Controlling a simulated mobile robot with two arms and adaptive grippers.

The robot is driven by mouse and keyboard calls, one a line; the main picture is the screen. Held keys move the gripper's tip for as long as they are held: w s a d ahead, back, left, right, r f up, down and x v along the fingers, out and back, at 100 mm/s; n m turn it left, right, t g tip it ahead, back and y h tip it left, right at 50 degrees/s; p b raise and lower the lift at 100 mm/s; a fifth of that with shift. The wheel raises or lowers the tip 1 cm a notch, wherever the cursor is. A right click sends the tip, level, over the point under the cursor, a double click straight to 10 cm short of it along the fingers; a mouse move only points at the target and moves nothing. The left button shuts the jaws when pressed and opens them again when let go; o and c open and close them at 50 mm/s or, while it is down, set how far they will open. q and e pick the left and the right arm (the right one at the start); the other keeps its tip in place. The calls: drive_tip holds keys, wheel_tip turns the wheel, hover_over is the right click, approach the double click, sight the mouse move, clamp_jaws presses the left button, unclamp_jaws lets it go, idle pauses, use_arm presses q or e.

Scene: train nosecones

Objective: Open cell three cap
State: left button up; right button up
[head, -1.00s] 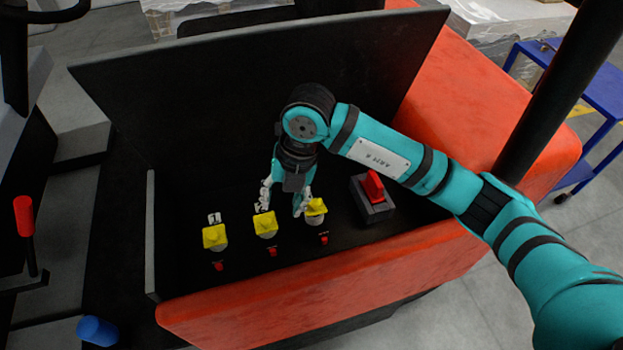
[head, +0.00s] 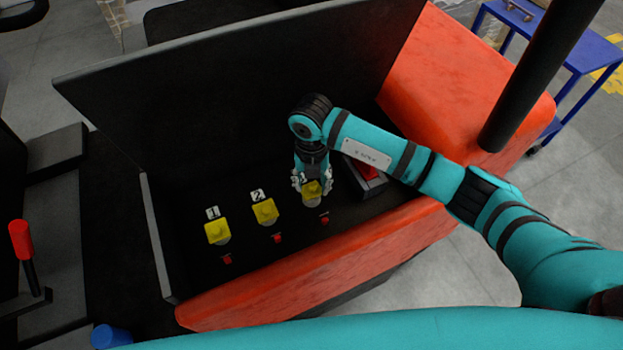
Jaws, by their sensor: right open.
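Three yellow caps stand in a row in the black compartment in the head view. The left cap (head: 217,231) has a label 1 behind it and the middle cap (head: 265,211) a label 2. The right cap (head: 312,195), third in the row, is at my right gripper (head: 312,183). The gripper is open, with its fingers at both sides of this cap's far part. I cannot tell whether they touch it. The gripper hides the label behind this cap. My left gripper is not in view.
Small red parts (head: 277,238) sit in front of the caps. A block with a red switch (head: 367,171) stands right of the third cap, partly behind my arm. A raised black lid (head: 220,90) stands behind, and an orange-red edge (head: 300,275) runs in front.

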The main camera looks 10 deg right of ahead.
drive_tip(key=shift+d, duration=0.1)
clamp_jaws()
drive_tip(key=shift+w+g+b, duration=0.35)
drive_tip(key=shift+g+b, duration=0.2)
drive_tip(key=shift+g, duration=0.05)
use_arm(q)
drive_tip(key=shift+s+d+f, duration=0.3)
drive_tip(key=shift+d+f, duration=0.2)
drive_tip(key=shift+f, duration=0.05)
use_arm(e)
drive_tip(key=shift+r, duration=0.15)
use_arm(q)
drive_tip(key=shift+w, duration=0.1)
use_arm(e)
unclamp_jaws()
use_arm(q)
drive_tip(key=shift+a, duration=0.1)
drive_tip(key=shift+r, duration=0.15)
use_arm(e)
drive_tip(key=shift+s, duration=0.1)
